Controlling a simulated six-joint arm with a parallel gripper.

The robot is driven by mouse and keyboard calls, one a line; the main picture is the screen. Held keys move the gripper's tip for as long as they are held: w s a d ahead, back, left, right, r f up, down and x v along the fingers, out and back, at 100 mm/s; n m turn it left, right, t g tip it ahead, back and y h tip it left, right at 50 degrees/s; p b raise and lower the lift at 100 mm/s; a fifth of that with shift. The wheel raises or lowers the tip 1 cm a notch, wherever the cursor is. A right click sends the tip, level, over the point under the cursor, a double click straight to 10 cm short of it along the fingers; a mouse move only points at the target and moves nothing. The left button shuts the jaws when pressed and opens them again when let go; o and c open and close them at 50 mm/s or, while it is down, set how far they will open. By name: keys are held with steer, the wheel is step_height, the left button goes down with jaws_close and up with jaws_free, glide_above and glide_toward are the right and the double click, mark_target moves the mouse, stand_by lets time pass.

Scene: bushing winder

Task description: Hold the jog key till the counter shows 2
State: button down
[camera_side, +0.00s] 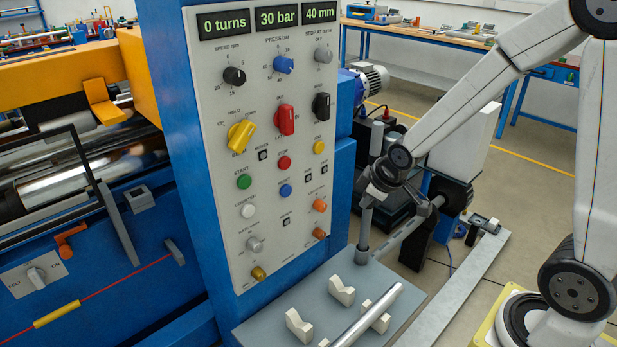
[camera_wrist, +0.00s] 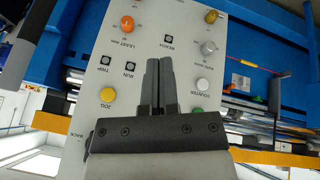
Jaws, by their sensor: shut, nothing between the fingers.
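The yellow jog key (camera_side: 319,147) is a round button on the right side of the light control panel (camera_side: 228,180). It also shows in the wrist view (camera_wrist: 107,96), upside down, left of my fingers and uncovered. The counter display (camera_side: 223,24) at the panel's top left reads "0 turns". My gripper (camera_wrist: 157,62) is shut and empty, in front of the panel's middle, with its fingertips between the jog key and the white counter button (camera_wrist: 203,84). Whether the fingertips touch the panel cannot be told. In the side view the fingers are not clearly visible.
Close to the jog key are the red stop button (camera_side: 284,162), a black knob (camera_side: 321,106) and an orange knob (camera_side: 320,205). A large yellow switch (camera_side: 240,135) sticks out at left. Below is a grey plate (camera_side: 318,300) with pale V-blocks and a metal rod.

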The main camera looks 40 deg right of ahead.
mark_target(320, 148)
steer(key=w+d+r+n+t, duration=0.1)
steer(key=w+d+n+t, duration=0.2)
steer(key=w+d+n, duration=0.2)
steer(key=w+d, duration=0.3)
steer(key=w, duration=0.2)
steer(key=shift+n+h, duration=0.4)
steer(key=shift+w, duration=0.2)
steer(key=w, duration=0.8)
steer(key=shift+w, duration=0.15)
steer(key=shift+w, duration=0.45)
stand_by(5.0)
